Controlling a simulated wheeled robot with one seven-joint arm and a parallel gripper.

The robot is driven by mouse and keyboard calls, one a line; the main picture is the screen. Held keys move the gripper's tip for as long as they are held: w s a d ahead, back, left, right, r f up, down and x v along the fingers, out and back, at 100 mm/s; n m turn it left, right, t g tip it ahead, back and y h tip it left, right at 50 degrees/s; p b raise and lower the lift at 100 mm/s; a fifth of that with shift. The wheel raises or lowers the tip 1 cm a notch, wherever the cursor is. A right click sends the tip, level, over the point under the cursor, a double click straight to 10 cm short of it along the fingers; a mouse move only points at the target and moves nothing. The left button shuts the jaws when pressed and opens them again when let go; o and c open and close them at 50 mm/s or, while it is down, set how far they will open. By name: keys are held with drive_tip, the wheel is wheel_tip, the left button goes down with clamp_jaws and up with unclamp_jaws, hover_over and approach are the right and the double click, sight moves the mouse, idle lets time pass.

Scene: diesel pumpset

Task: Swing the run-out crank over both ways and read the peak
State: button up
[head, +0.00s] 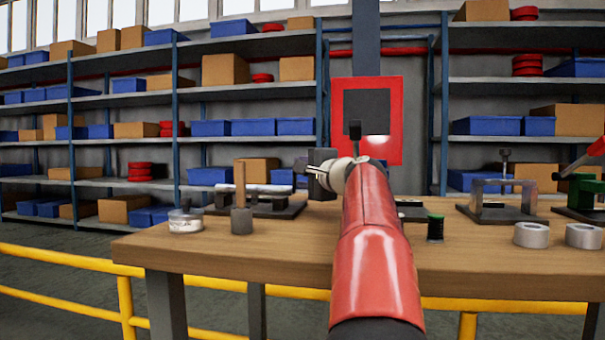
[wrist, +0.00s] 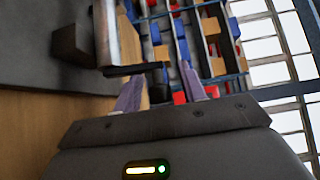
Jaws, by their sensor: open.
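My gripper (head: 313,170) is at the end of my red arm, above the middle of the workbench, with its fingers toward the left. In the wrist view its two purple fingers (wrist: 160,88) stand apart. Contact cannot be told. Left of the gripper, a silver shaft (head: 264,189) lies across a dark base (head: 258,209). An upright wooden handle (head: 239,178) shows by its left end, above a grey cylinder (head: 241,221). I cannot make out the crank or a dial reading.

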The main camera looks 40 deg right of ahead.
drive_tip(key=s, duration=0.5)
drive_tip(key=s+b, duration=0.1)
drive_tip(key=s, duration=0.1)
drive_tip(key=shift+s+a, duration=0.3)
drive_tip(key=shift+s, duration=0.05)
